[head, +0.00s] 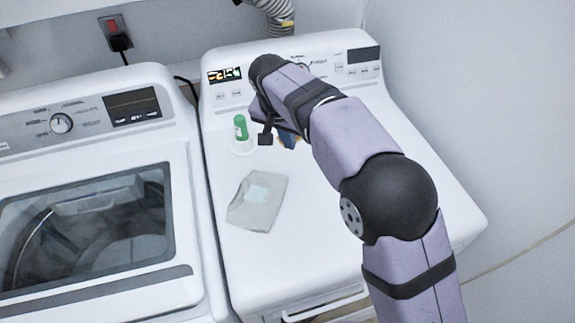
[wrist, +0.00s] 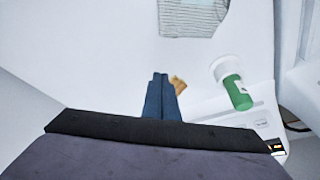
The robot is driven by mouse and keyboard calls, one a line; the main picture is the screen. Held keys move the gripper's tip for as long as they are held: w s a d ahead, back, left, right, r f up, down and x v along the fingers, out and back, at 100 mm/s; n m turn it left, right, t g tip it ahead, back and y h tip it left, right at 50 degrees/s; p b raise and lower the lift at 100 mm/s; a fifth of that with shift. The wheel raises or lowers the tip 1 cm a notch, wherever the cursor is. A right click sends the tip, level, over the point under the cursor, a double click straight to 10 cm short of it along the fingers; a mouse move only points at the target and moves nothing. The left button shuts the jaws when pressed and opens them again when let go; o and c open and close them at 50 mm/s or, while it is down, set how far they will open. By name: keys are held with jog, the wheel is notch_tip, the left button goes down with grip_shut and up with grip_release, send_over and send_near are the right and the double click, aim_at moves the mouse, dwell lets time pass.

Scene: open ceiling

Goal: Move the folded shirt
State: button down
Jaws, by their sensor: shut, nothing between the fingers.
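The folded shirt (head: 245,211) is a flat light grey bundle with a paler patch on top. It lies on the white top of the right-hand machine, left of my arm. In the wrist view the shirt (wrist: 190,18) shows at the top edge as a grey striped piece, partly cut off by the frame. My gripper (wrist: 160,76) has its blue fingers together with nothing between them. In the head view my gripper (head: 288,141) is over the back part of the machine top, behind and to the right of the shirt, clear of it. My arm partly hides it there.
A green-topped bottle (head: 240,127) with a white round end stands behind the shirt, left of my gripper. A small tan object (wrist: 178,85) shows beside my fingertips. A washer (head: 90,225) stands at left. The machine top (head: 300,245) in front of the shirt is clear.

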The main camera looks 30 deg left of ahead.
aim_at(280, 183)
jog(key=p+x, duration=0.3)
jog(key=x, duration=0.6)
jog(key=shift+w+f+p, duration=0.1)
jog(key=shift+f+p, duration=0.05)
jog(key=shift+p, duration=0.2)
jog(key=shift+s+a, duration=0.1)
jog(key=shift+s, duration=0.25)
jog(key=shift+s+p, duration=0.7)
jog(key=shift+s, duration=0.25)
jog(key=shift+s+f+p, duration=0.1)
jog(key=shift+s+p, duration=0.2)
jog(key=shift+s, duration=0.35)
jog(key=s+b, duration=0.2)
jog(key=s, duration=0.1)
jog(key=s+b, duration=0.1)
jog(key=b, duration=0.1)
jog(key=shift+s+d+f, duration=0.2)
jog(key=shift+s+d, duration=0.1)
jog(key=shift+d, duration=0.05)
jog(key=shift+s+r, duration=0.1)
jog(key=shift+s, duration=0.3)
